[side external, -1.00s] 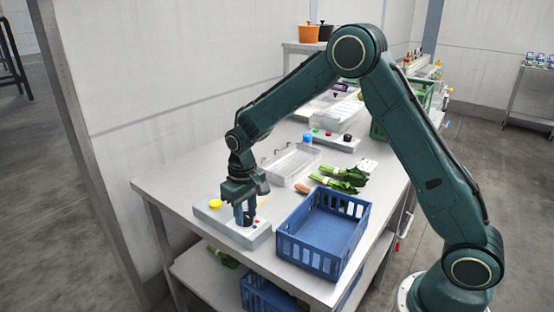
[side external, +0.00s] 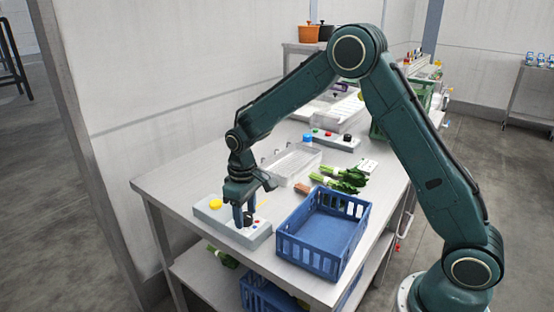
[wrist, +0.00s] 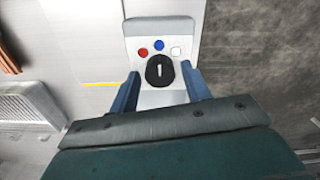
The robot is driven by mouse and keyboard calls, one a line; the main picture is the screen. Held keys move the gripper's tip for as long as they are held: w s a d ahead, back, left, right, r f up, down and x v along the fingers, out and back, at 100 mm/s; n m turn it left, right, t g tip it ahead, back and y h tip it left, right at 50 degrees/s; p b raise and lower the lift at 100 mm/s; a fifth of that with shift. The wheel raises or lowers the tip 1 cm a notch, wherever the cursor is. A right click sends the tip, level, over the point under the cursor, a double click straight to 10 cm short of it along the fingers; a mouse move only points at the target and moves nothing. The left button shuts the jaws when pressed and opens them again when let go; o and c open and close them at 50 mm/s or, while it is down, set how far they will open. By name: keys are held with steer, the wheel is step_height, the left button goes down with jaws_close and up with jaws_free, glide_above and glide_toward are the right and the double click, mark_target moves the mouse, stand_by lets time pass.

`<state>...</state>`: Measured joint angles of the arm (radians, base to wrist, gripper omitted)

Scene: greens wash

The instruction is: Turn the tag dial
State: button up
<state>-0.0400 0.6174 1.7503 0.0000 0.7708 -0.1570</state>
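The dial (wrist: 160,70) is a black round knob with a white mark that points nearly straight up the wrist view. It sits on a pale grey control box (wrist: 146,25), below a red, a blue and a white round spot. My gripper (wrist: 160,84) has its two blue fingers apart, one on each side of the dial, with a visible gap on both sides. In the side view my gripper (side external: 243,219) points down at the near control box (side external: 228,222), and its fingers mostly hide the dial.
A yellow button (side external: 215,204) is at the box's left end. A blue crate (side external: 312,262) stands close on the right.

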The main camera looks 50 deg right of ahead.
mark_target(246, 215)
steer(key=shift+o, duration=0.2)
steer(key=shift+r, duration=0.1)
step_height(246, 215, up, 14)
stand_by(0.8)
steer(key=shift+s, duration=0.1)
steer(key=s+d+r+m+t, duration=0.1)
steer(key=s+r, duration=0.3)
steer(key=s, duration=0.3)
steer(key=s+r+t, duration=0.2)
steer(key=s+r, duration=0.3)
steer(key=s, duration=0.2)
steer(key=s+f+m+t, duration=0.1)
steer(key=s+f+t, duration=0.1)
steer(key=s, duration=1.3)
steer(key=shift+s+d+f+t, duration=0.25)
steer(key=shift+d+f+t, duration=0.05)
steer(key=shift+d, duration=0.15)
